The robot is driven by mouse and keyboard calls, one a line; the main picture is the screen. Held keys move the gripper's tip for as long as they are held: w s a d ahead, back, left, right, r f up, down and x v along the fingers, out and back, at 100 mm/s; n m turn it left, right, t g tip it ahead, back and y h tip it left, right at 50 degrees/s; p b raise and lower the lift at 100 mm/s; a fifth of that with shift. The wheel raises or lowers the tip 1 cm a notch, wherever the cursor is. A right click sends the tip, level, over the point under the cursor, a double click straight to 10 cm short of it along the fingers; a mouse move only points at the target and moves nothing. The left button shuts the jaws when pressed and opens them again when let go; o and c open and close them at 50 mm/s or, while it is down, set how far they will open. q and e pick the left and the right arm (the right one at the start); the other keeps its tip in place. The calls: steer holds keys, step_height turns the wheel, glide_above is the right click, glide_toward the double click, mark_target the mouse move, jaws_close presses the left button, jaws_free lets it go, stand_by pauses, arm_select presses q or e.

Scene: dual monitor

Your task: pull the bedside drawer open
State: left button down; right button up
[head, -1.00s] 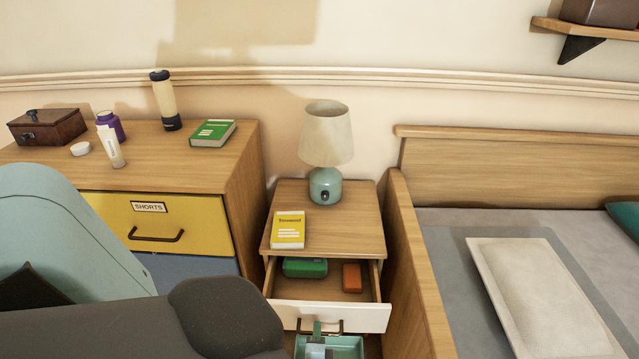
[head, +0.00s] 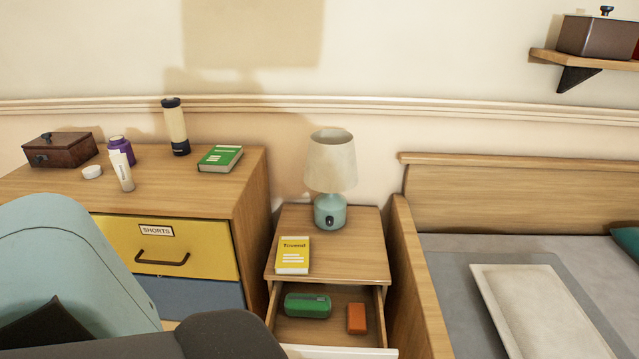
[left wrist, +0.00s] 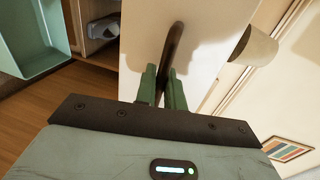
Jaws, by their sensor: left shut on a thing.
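The bedside table (head: 350,258) stands between the dresser and the bed. Its top drawer (head: 335,332) is pulled out, showing a green case (head: 307,305) and an orange box (head: 356,318) inside. The white drawer front (head: 340,352) is cut off by the bottom edge of the head view. In the left wrist view, my left gripper (left wrist: 163,85) is shut on the dark handle (left wrist: 174,45) of the pale drawer front (left wrist: 140,30). My left gripper is below the head view; my left arm comes in at lower left. My right gripper is in neither view.
A lamp (head: 330,180) and a yellow book (head: 293,255) stand on the bedside table. The dresser (head: 250,210) is close on the left, the bed frame (head: 415,290) close on the right. An open teal bin (left wrist: 30,40) shows at left in the wrist view.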

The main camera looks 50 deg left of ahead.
arm_select(q)
steer(key=c, duration=1.6)
jaws_free()
steer(key=shift+s+a, duration=0.1)
steer(key=p+v, duration=0.2)
steer(key=v, duration=0.5)
steer(key=shift+s+d+r, duration=0.1)
steer(key=shift+s+d, duration=0.15)
steer(key=shift+d, duration=0.05)
